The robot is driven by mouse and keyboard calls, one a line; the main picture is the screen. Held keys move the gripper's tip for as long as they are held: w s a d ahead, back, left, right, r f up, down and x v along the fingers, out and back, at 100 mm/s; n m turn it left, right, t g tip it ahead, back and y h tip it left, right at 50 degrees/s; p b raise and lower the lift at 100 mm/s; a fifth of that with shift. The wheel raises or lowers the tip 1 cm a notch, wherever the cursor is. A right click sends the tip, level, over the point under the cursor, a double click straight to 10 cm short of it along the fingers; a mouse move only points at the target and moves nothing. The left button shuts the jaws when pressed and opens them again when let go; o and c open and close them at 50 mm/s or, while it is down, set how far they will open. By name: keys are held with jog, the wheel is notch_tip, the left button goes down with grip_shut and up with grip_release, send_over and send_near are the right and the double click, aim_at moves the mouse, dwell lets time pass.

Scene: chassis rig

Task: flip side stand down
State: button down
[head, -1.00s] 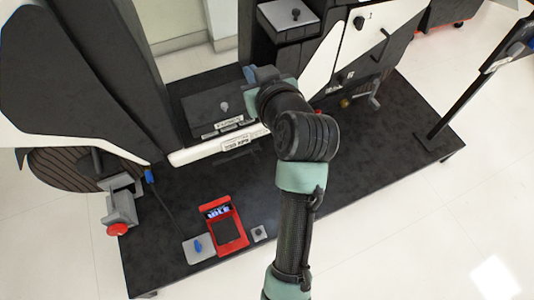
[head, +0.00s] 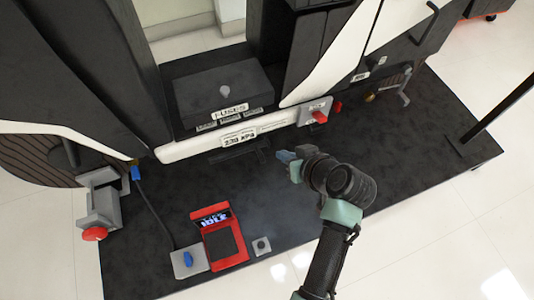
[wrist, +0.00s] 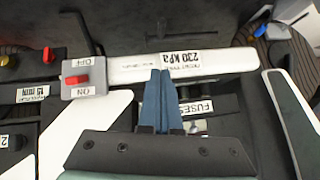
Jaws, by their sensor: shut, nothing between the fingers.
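A dark bar (head: 238,152), apparently the side stand, lies roughly along the lower edge of the white sill, with a short piece at its right end. It is black on black, so its exact pose is hard to tell. A thin dark bar (wrist: 190,38) beyond the sill in the wrist view may be the same part. My gripper (head: 283,155) is just right of the bar's right end in the head view, apparently above the black platform. Its blue fingers (wrist: 160,78) are together and empty, overlapping the white sill in the wrist view.
The white sill (head: 190,147) carries a 230 KPA label. A grey box with a red switch (head: 318,115) sits near my gripper. The fuse box (head: 225,92) is behind the sill.

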jog(key=b, duration=0.6)
send_over(261, 154)
jog(key=s+d, duration=0.2)
jog(key=s, duration=0.1)
notch_tip(261, 154, down, 7)
jog(key=shift+w+a+f+b, duration=0.15)
jog(key=shift+f+b, duration=0.2)
jog(key=shift+f, duration=0.3)
jog(key=shift+w+a+f+b, duration=0.1)
jog(key=shift+f+b, duration=0.25)
jog(key=shift+f, duration=0.3)
jog(key=shift+w+a+f+b, duration=0.15)
jog(key=shift+f+b, duration=0.2)
jog(key=shift+f, duration=0.3)
